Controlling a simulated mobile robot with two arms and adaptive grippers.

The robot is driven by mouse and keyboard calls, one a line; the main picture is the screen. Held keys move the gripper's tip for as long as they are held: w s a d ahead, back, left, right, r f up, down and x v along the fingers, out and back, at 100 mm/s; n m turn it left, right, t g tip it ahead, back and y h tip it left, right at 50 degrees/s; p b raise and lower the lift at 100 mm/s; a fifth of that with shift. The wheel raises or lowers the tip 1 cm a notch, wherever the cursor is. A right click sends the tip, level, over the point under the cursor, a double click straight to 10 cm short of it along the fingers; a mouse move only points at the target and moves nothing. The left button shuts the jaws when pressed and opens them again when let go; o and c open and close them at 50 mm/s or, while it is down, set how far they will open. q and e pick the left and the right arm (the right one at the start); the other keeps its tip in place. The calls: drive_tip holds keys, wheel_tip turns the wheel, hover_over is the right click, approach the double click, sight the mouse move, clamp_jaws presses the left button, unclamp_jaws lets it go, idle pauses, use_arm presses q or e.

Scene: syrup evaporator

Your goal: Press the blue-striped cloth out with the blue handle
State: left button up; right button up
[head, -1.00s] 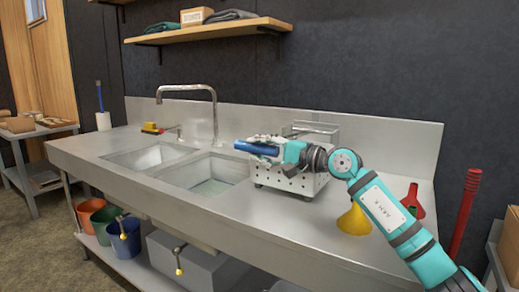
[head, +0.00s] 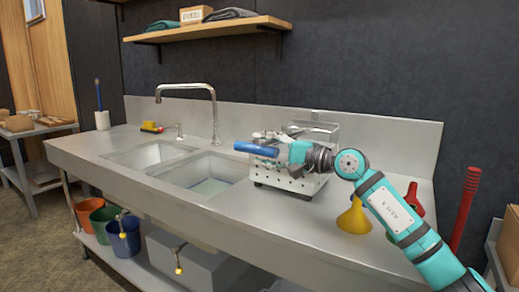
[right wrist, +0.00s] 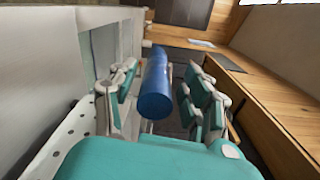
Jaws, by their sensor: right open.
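The blue handle (head: 253,149) sticks out level to the left above the perforated metal press box (head: 293,186) on the steel counter. My right gripper (head: 270,143) is open at the handle's right part. In the right wrist view the blue handle (right wrist: 157,85) lies between the spread fingers, with a gap visible on each side. The blue-striped cloth cannot be made out; the inside of the press is hidden. My left gripper is not in view.
Left of the press are two sink basins (head: 208,187) under a tall faucet (head: 214,105). Several buckets sit on the lower shelf. The front counter strip is clear.

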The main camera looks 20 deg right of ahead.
drive_tip(key=v, duration=1)
drive_tip(key=shift+s+d, duration=0.25)
drive_tip(key=shift+c, duration=0.2)
